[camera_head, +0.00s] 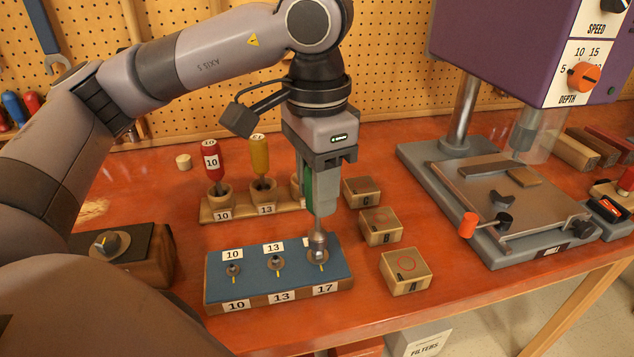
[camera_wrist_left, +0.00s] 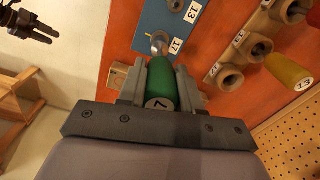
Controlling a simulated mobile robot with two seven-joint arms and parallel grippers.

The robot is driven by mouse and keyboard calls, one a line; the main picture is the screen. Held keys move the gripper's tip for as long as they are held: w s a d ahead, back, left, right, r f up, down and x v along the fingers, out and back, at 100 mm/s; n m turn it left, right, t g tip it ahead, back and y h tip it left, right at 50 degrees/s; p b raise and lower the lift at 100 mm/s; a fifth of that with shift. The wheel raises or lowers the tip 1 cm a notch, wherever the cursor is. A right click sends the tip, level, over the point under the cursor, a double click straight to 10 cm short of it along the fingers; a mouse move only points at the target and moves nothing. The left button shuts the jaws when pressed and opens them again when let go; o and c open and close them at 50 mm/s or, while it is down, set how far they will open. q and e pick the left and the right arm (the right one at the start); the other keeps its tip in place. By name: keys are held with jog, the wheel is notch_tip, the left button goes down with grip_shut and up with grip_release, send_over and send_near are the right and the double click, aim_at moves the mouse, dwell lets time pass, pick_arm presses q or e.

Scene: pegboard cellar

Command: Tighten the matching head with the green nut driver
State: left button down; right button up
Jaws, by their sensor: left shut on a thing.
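My left gripper (camera_head: 320,198) is shut on the green nut driver (camera_head: 308,187), which stands about upright. Its handle (camera_wrist_left: 160,82) shows between the fingers in the wrist view, with a partly visible label ending in 7. The driver's metal socket (camera_head: 318,246) is at the 17 head on the blue-topped block (camera_head: 295,289) and covers most of it. I cannot tell if it is fully seated. The 10 head (camera_head: 233,269) and 13 head (camera_head: 278,263) are uncovered. A dark gripper-like part (camera_wrist_left: 32,22), perhaps my right gripper, shows at the wrist view's upper left.
Red driver (camera_head: 212,160) and yellow driver (camera_head: 260,155) stand in a wooden rack (camera_head: 240,211) behind the block. Wooden boxes A (camera_head: 406,272), B (camera_head: 380,227) and C (camera_head: 362,191) stand to the right. A purple drill press (camera_head: 500,45) stands farther right.

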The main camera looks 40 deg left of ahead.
pick_arm(q)
jog(key=shift+f+b, duration=1.05)
jog(key=shift+f, duration=0.1)
jog(key=shift+f+m+b, duration=0.2)
jog(key=shift+m+b, duration=0.55)
jog(key=shift+m, duration=0.25)
jog(key=m, duration=0.2)
jog(key=shift+r+m+b, duration=0.1)
jog(key=shift+m+b, duration=0.2)
jog(key=shift+b, duration=0.1)
jog(key=shift+r+m, duration=0.1)
jog(key=shift+m, duration=0.2)
jog(key=shift+p, duration=0.3)
